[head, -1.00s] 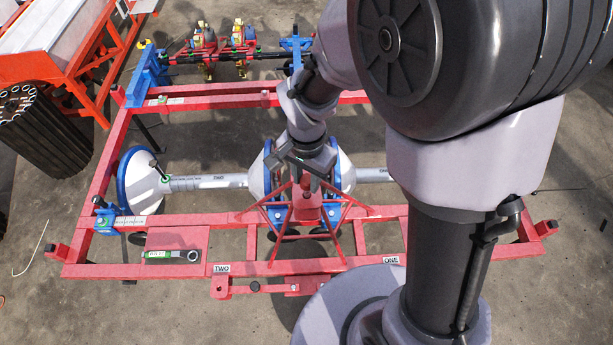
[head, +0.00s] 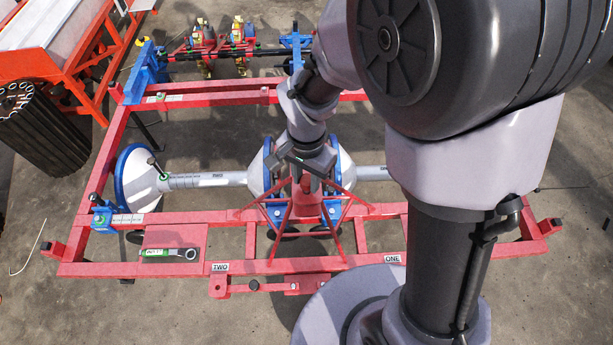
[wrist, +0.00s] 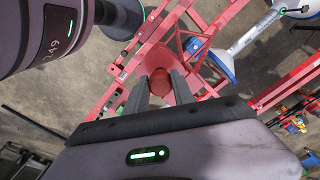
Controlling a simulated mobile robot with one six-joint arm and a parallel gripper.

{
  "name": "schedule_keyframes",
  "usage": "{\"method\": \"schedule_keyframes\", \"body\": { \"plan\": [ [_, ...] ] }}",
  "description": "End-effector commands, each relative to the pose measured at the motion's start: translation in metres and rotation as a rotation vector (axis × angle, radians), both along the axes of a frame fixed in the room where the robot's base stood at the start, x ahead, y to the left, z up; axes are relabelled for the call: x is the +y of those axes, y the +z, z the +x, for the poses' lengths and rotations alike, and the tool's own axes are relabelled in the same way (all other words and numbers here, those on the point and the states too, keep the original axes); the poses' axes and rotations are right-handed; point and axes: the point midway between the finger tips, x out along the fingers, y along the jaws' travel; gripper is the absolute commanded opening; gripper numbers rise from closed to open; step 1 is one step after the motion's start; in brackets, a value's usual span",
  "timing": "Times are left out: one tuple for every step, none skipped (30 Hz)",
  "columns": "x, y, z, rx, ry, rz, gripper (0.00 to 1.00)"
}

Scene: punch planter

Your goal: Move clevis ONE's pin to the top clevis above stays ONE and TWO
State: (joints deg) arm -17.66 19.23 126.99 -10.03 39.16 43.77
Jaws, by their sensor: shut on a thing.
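My gripper (wrist: 160,90) has its two grey fingers around a round red piece (wrist: 160,80) in the wrist view. In the head view my gripper (head: 308,173) is above the middle of the red frame, with a red cylindrical body (head: 306,205) just below it. Slanting red stays (head: 338,232) spread from there to the front rails. The labels TWO (head: 220,267) and ONE (head: 392,259) are on the front rail. I cannot make out clevis ONE's pin or the top clevis; my fingers and wrist hide part of that spot.
White cones with blue rims (head: 137,180) sit on a long shaft across the frame. Blue brackets (head: 105,215) stand on the left rail. My own arm covers the right side.

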Motion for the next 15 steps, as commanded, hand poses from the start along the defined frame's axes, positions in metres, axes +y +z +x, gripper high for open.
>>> {"method": "schedule_keyframes", "body": {
  "plan": [
    [0.0,-0.002,0.0,0.0,0.0,0.0,0.0],
    [0.0,-0.003,0.0,0.0,0.0,0.0,0.0],
    [0.0,-0.004,0.0,0.0,0.0,0.0,0.0],
    [0.0,-0.005,0.0,0.0,0.0,0.0,0.0],
    [0.0,-0.006,0.0,0.0,0.0,0.0,0.0],
    [0.0,-0.007,0.0,0.0,0.0,0.0,0.0],
    [0.0,-0.007,0.0,0.0,0.0,0.0,0.0],
    [0.0,-0.008,0.0,0.0,0.0,0.0,0.0],
    [0.0,-0.009,0.0,0.0,0.0,0.0,0.0],
    [0.0,-0.01,0.0,0.0,0.0,0.0,0.0],
    [0.0,-0.01,0.0,0.0,0.0,0.0,0.0],
    [0.0,-0.012,0.0,0.0,0.0,0.0,0.0],
    [0.0,-0.012,0.0,0.0,0.0,0.0,0.0],
    [0.0,-0.013,0.0,0.0,0.0,0.0,0.0],
    [0.0,-0.014,0.0,0.0,0.0,0.0,0.0]
  ]
}}
